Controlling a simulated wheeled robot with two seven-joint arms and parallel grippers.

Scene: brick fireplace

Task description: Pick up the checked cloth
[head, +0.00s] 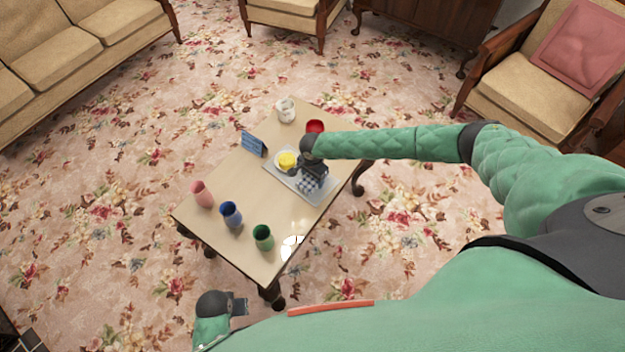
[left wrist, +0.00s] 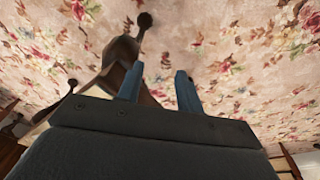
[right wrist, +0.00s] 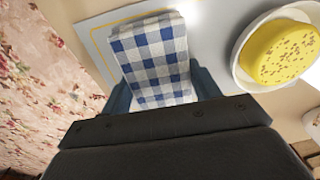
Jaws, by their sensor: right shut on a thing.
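The blue-and-white checked cloth (head: 311,184) is on the grey tray (head: 325,193) on the low table. In the right wrist view the folded cloth (right wrist: 152,58) lies between the two fingers of my right gripper (right wrist: 162,95), which is shut on it. In the head view my right gripper (head: 312,172) is over the tray and hides part of the cloth. I cannot tell whether the cloth is clear of the tray. My left gripper (head: 238,306) is away from the table, near its front corner. Its fingers (left wrist: 158,88) are apart and empty in the left wrist view.
A yellow cake in a white dish (head: 287,161) is beside the cloth. Pink (head: 202,194), blue (head: 231,215) and green (head: 263,237) cups stand along the near side. A blue sign (head: 254,144), white mug (head: 285,110) and red bowl (head: 315,127) are farther back.

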